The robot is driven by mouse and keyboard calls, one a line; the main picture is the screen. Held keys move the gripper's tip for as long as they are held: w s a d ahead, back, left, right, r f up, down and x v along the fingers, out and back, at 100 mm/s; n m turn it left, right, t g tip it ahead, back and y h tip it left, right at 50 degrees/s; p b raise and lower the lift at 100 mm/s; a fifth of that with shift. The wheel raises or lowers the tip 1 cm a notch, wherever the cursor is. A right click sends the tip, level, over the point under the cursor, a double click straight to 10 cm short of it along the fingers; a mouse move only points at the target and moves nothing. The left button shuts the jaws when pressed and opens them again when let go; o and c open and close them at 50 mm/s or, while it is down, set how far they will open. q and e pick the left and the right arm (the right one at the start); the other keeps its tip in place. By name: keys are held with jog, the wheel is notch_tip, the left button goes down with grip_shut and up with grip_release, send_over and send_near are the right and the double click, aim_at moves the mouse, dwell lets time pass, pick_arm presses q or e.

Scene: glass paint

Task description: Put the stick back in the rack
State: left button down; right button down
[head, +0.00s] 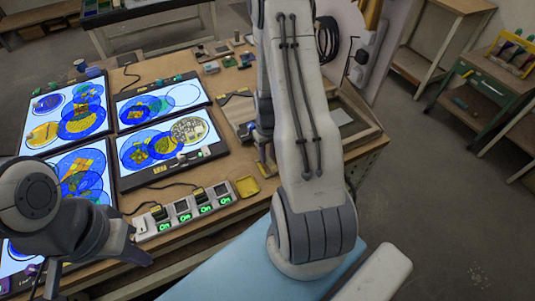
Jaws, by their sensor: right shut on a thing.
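My right arm crosses the middle of the view. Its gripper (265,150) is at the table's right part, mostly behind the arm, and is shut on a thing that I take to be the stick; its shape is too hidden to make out. My left gripper (98,272) is at the lower left, in front of the table and the lit panels, with its dark fingers apart and nothing seen between them. I cannot make out the stick's rack for certain. A yellow rack (513,54) with coloured handles stands far off on a green bench at the upper right.
The wooden table (232,88) bears lit panels (172,147) with coloured glass discs. A framed tray (352,125) is at the right.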

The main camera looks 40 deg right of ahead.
jog(key=c, duration=0.6)
grip_release()
notch_tip(320, 180, up, 10)
jog(key=b, duration=0.2)
jog(key=w+a+r+n, duration=0.15)
jog(key=a+r, duration=0.35)
jog(key=a, duration=0.5)
jog(key=s+a+r+n, duration=0.3)
jog(key=s+a, duration=0.1)
jog(key=a, duration=0.6)
jog(key=s+a+r+n, duration=0.2)
jog(key=s+a, duration=0.3)
jog(key=s, duration=0.2)
jog(key=s+a+r+n+y, duration=0.1)
jog(key=s+a+r+n, duration=0.1)
jog(key=s+a, duration=0.4)
jog(key=shift+s+r+n, duration=0.25)
jog(key=shift+s+n, duration=0.1)
jog(key=shift+s, duration=0.05)
